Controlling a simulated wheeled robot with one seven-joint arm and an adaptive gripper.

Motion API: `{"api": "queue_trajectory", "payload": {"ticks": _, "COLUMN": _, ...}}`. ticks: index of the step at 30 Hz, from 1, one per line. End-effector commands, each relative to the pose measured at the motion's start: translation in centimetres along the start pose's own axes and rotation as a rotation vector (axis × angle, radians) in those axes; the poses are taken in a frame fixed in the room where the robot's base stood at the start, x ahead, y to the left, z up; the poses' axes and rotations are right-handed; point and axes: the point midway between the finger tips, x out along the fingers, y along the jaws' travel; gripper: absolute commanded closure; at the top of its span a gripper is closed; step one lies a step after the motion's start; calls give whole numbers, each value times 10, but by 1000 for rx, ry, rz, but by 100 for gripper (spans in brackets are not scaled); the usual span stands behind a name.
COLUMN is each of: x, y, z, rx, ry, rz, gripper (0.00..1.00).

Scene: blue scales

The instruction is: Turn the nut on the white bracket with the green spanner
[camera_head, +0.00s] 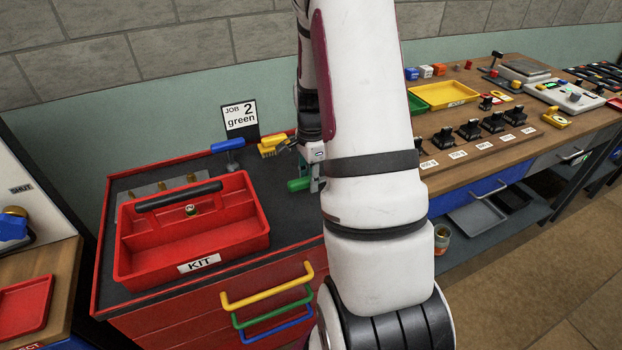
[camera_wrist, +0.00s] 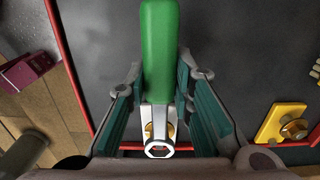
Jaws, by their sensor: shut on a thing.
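The green spanner's handle (camera_wrist: 160,50) runs up from between my fingers in the wrist view. My gripper (camera_wrist: 160,95) is shut on the spanner. The spanner's pale ring end (camera_wrist: 158,148) shows an empty-looking hexagonal opening at the bottom centre. The white bracket (camera_wrist: 144,111) lies behind the spanner's shank, mostly covered. Brass-coloured parts, apparently its nut (camera_wrist: 149,130), show on both sides of the shank; the ring is not visibly around them. In the head view, the green handle (camera_head: 298,184) shows beside my gripper (camera_head: 313,172); my arm hides the white bracket.
A yellow bracket with a brass nut (camera_wrist: 284,126) is at the wrist view's right. A red KIT tray (camera_head: 258,240) stands left on the dark bench top. A blue-handled tool (camera_head: 228,145) and a yellow object (camera_head: 269,147) are at the back, near a "JOB 2 green" sign (camera_head: 240,117).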

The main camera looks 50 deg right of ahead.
Motion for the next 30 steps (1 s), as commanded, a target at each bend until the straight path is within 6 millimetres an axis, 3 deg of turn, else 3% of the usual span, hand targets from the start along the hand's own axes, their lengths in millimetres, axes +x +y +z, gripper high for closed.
{"api": "queue_trajectory", "payload": {"ticks": 30, "x": 14, "y": 0, "z": 0, "rx": 1, "ry": -1, "rz": 0, "gripper": 100}}
